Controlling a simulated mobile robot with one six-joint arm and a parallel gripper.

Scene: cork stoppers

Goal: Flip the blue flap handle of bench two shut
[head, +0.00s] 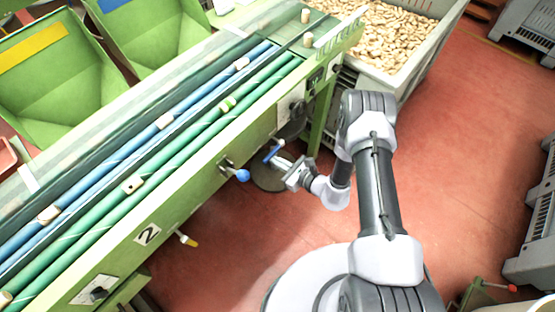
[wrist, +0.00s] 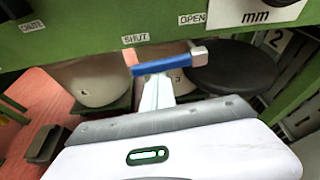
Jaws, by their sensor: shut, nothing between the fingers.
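The blue flap handle (head: 274,154) sits on the side of the green bench marked 2. In the wrist view the blue handle (wrist: 160,63) lies nearly level, with its metal block (wrist: 198,55) at the right end and its blue end pointing left, below the SHUT label (wrist: 135,38). The OPEN label (wrist: 192,18) is above the metal block. My gripper (head: 281,160) is shut and empty. In the wrist view its fingertips (wrist: 157,80) are right at the blue bar, which hides their very ends; I cannot tell if they touch.
A blue ball knob (head: 242,175) and a yellow-tipped handle (head: 190,241) stick out from the same bench side. A dark round disc (wrist: 235,68) lies behind the handle. A grey crate of corks (head: 400,72) stands beyond the bench end.

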